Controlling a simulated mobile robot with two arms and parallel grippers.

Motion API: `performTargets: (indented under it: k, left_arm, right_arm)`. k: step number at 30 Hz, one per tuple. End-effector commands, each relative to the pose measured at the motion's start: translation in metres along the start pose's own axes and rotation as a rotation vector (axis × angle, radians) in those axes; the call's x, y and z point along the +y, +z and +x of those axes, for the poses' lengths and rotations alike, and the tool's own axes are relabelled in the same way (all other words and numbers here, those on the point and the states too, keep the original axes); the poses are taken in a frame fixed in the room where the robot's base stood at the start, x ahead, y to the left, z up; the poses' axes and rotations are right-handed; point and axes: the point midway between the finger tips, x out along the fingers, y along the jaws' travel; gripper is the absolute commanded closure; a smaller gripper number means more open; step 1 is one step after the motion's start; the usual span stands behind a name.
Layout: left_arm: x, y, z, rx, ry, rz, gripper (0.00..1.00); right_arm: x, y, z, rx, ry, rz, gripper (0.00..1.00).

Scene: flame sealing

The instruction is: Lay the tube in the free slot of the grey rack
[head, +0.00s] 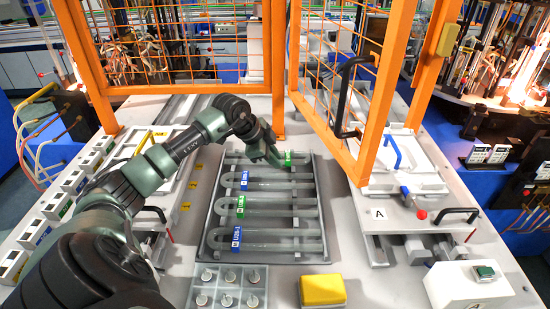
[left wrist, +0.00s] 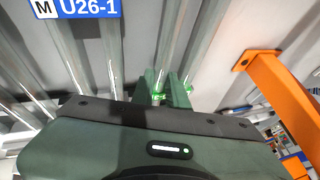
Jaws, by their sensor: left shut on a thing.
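The grey rack (head: 211,240) lies flat in the middle of the bench, with several clear U-shaped tubes (head: 285,207) side by side in it. Their blue and green tags sit at the left bends. My left gripper (head: 275,160) is over the rack's far end, shut on a tube with a green tag (head: 289,158). In the left wrist view the fingers (left wrist: 172,90) close around it, with green (left wrist: 160,94) showing beside them. Most of this tube is hidden; I cannot tell whether it touches the rack. A blue U26-1 tag (left wrist: 85,6) shows at that view's top left. My right gripper is out of view.
An orange mesh guard (head: 290,60) stands behind the rack, its open door (head: 385,90) to the right. A yellow block (head: 322,290) and a grey block with metal studs (head: 228,287) lie in front. A fixture marked A (head: 400,214) stands on the right.

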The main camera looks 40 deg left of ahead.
Motion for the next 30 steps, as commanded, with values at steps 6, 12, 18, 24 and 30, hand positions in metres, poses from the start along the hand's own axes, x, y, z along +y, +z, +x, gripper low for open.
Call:
performTargets:
  k: [6,12,18,24,30]
  left_arm:
    - [0.0,0.001,0.001,0.0,0.0,0.0,1.0]
    - [0.0,0.001,0.001,0.0,0.0,0.0,0.6]
    - [0.001,0.001,0.001,-0.001,0.002,0.0,0.6]
    - [0.0,0.002,-0.009,-0.002,0.0,0.0,0.6]
    - [0.0,0.003,-0.042,-0.003,-0.003,0.002,0.6]
  right_arm:
    - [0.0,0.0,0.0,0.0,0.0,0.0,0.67]
    - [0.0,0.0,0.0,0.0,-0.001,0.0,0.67]
    - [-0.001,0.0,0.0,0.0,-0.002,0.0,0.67]
    - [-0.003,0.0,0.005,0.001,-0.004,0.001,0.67]
    - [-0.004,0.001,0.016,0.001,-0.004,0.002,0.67]
